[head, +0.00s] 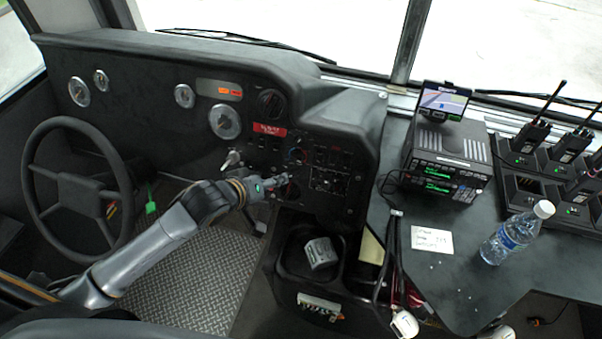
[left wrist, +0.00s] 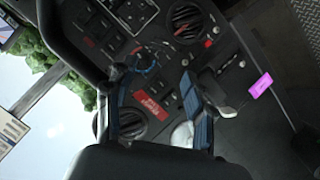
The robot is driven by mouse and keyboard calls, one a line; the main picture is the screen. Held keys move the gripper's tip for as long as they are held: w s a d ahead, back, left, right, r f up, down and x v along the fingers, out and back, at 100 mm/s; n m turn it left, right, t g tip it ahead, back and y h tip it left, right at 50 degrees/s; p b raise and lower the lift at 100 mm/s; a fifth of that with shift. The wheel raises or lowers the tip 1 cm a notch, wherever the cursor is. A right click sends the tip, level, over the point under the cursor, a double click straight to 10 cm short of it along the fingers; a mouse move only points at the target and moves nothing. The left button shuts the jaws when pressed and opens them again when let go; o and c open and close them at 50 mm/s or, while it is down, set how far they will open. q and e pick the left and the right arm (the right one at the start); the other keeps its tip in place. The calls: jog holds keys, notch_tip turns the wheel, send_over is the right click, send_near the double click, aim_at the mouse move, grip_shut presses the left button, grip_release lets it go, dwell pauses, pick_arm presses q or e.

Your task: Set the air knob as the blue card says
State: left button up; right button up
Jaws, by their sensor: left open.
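The dash panel has a large dark knob (head: 271,102) above a red label, a knob with a blue and red ring (head: 298,155) below it, and a lower dark knob (head: 290,190). I cannot tell by lettering which is the air knob. My left gripper (head: 282,184) is in front of the panel, near the lower knob. In the left wrist view my left gripper (left wrist: 154,77) is open, its fingers apart with the ringed knob (left wrist: 145,62) beyond the tips; contact is unclear. No blue card is recognisable. My right gripper is out of view.
A steering wheel (head: 77,180) is at left. A white card (head: 432,240) with unreadable writing and a water bottle (head: 515,236) are on the right counter, near radios (head: 446,160). A grey cup-like object (head: 320,253) sits in the console below the panel.

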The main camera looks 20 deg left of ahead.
aim_at(293, 174)
pick_arm(q)
jog(key=x, duration=1.2)
jog(key=shift+w+f, duration=0.1)
jog(key=shift+w, duration=0.15)
